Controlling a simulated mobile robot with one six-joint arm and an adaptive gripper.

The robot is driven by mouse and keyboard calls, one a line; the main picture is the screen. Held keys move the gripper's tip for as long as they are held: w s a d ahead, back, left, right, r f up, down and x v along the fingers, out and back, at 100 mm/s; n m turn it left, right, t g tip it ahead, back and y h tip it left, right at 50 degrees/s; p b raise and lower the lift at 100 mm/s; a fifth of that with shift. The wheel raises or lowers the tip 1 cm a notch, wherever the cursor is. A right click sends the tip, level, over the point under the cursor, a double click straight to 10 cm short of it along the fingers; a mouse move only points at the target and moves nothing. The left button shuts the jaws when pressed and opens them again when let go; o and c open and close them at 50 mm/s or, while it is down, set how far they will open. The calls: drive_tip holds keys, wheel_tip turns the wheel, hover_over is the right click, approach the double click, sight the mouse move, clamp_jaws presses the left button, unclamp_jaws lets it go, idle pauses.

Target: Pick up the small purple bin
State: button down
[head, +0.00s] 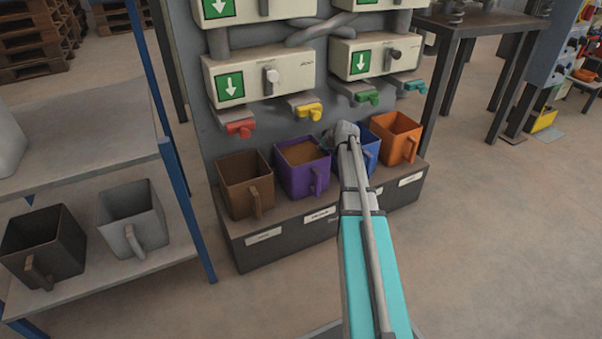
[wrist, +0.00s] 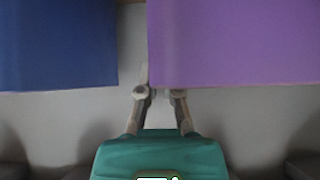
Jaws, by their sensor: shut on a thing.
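The small purple bin (head: 293,179) stands in the row at the foot of the sack filler, between a brown bin and a blue bin. It has a front handle and holds brown material up near its rim. My gripper (head: 343,134) is at its right side, by the gap to the blue bin; my arm partly hides the fingers. In the wrist view, the fingers (wrist: 160,93) are at the left edge of the purple bin (wrist: 235,45), shut on its wall. I cannot tell whether the bin is raised off the base.
The brown bin (head: 240,190) stands left, the blue bin (head: 371,158) and orange bin (head: 402,143) right. The blue bin is close beside my fingers in the wrist view (wrist: 58,45). Coloured spouts (head: 308,111) hang above. A shelf (head: 100,262) with two bins is at left.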

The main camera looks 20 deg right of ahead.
drive_tip(key=shift+r, duration=0.2)
idle(0.3)
drive_tip(key=shift+s+r+p, duration=0.25)
drive_tip(key=shift+r+p, duration=0.1)
drive_tip(key=shift+p, duration=0.2)
wheel_tip(320, 180, up, 6)
drive_tip(key=p, duration=0.6)
drive_tip(key=s, duration=1.9)
drive_tip(key=shift+s+d, duration=0.25)
drive_tip(key=shift+d, duration=0.1)
drive_tip(key=shift+r, duration=0.1)
